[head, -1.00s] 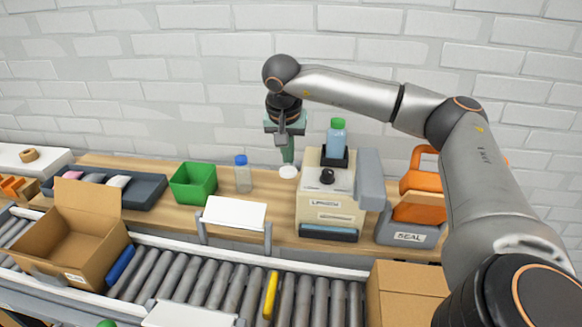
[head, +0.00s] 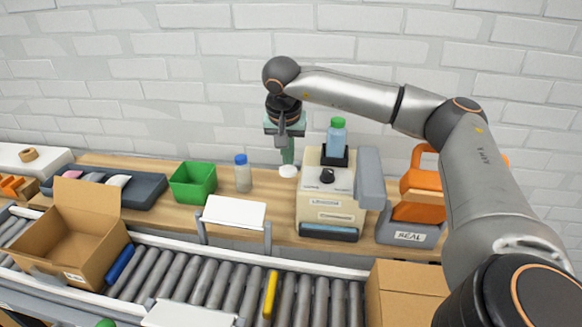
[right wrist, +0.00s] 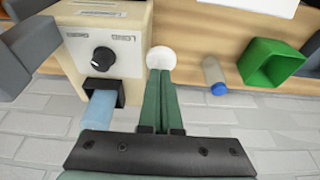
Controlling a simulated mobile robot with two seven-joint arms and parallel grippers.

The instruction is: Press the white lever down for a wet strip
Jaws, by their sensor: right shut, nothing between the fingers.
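The white lever's round knob (head: 288,171) sticks out at the left side of the beige machine (head: 312,222). In the right wrist view the knob (right wrist: 161,58) lies right at my fingertips. My right gripper (head: 288,163) has green fingers pointing down, shut and empty, just above the knob. In the right wrist view the right gripper's tips (right wrist: 160,73) overlap the knob's edge; I cannot tell whether they touch it. The machine has a black dial (head: 327,176) and a blue bottle with a green cap (head: 337,138) on top. My left gripper is not in view.
Left of the lever stand a clear bottle with a blue cap (head: 242,176) and a green bin (head: 193,183). A grey holder labelled REAL (head: 410,235) with an orange tool (head: 420,207) stands right of the machine. A roller conveyor (head: 200,285) runs in front.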

